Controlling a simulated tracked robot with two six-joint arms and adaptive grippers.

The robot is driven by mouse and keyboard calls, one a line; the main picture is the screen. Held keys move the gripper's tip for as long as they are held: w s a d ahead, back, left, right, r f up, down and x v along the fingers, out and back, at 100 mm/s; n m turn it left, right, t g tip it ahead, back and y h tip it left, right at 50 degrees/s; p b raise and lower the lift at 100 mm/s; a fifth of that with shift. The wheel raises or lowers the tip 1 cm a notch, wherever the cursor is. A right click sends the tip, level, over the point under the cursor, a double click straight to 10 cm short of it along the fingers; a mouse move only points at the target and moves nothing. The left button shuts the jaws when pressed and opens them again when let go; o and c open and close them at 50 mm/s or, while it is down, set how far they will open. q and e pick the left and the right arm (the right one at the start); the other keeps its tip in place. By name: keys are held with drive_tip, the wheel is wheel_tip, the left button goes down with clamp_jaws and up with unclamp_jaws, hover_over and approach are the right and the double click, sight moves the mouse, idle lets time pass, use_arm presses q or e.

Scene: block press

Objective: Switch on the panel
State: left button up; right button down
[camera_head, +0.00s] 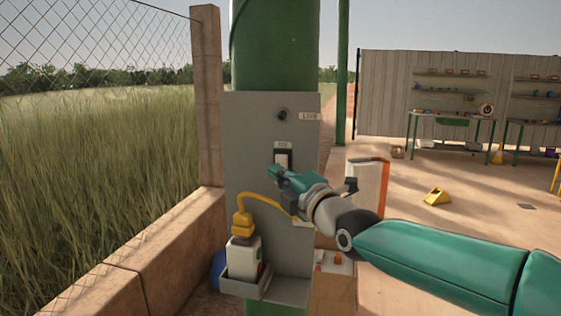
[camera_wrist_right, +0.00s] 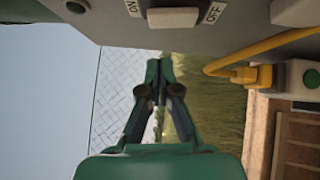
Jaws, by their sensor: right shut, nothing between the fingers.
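A grey panel (camera_head: 250,130) is mounted on a green post. It carries a dark round lamp (camera_head: 283,114) beside a LIVE label, and below that a switch (camera_head: 283,158) under an ON label. In the right wrist view the pale switch rocker (camera_wrist_right: 173,17) sits between the ON and OFF labels. My right gripper (camera_head: 273,171) is shut and empty, its tips at the lower end of the switch in the head view. In the wrist view the fingertips (camera_wrist_right: 159,66) show apart from the rocker in the picture; I cannot tell contact. My left gripper is out of view.
A yellow cable (camera_head: 262,197) runs from a plug on a white box (camera_head: 243,258) in the panel's lower tray to the panel. A low wall (camera_head: 150,240) and fence stand left. Open paved ground lies right, with a yellow object (camera_head: 437,196).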

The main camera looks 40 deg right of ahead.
sight(275, 159)
drive_tip(key=w+d, duration=0.1)
drive_tip(key=w+d+p, duration=0.1)
drive_tip(key=d, duration=0.1)
drive_tip(key=shift+w+r, duration=0.1)
drive_tip(key=shift+r, duration=0.2)
